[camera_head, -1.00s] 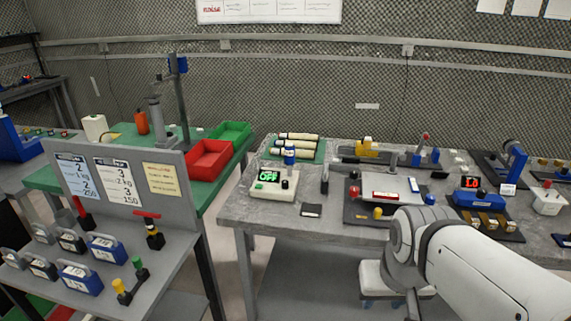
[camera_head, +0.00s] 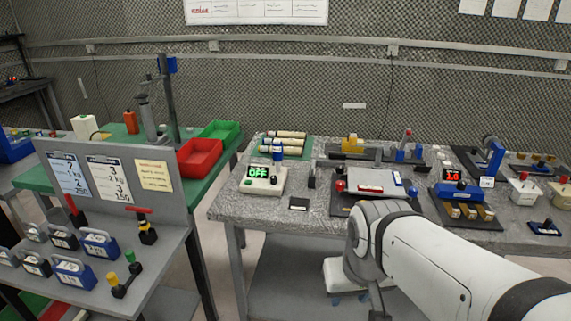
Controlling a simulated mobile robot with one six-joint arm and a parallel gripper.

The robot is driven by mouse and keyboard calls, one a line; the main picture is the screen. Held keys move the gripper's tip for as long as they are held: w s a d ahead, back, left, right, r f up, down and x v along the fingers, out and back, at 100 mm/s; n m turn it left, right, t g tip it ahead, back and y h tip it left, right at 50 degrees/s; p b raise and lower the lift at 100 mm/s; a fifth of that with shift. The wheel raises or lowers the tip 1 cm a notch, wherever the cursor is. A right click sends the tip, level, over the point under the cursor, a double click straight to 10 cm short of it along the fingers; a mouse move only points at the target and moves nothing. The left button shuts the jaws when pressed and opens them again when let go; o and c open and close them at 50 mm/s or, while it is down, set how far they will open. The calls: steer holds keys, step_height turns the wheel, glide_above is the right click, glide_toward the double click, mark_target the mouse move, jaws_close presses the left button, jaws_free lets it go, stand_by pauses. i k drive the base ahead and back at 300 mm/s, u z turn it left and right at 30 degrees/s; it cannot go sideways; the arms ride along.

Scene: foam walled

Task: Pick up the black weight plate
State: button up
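No thing in view is clearly a black weight plate. Several handled blocks with white labels stand on the grey rack at the left, among them a dark one (camera_head: 64,238) and a blue one (camera_head: 101,243); their exact nature is too small to tell. A small flat black piece (camera_head: 299,203) lies near the front edge of the grey table (camera_head: 249,207). My white arm reaches in from the lower right over the front of that table. Its fingers do not show, and nothing held is visible.
A red bin (camera_head: 200,157) and a green bin (camera_head: 218,131) sit on the green table behind the rack. An upright sign board (camera_head: 112,205) stands at the back of the rack. A floor gap separates rack and grey table.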

mark_target(313, 170)
steer(key=k, duration=0.7)
steer(key=z, duration=0.35)
steer(key=i, duration=1.85)
steer(key=u, duration=0.45)
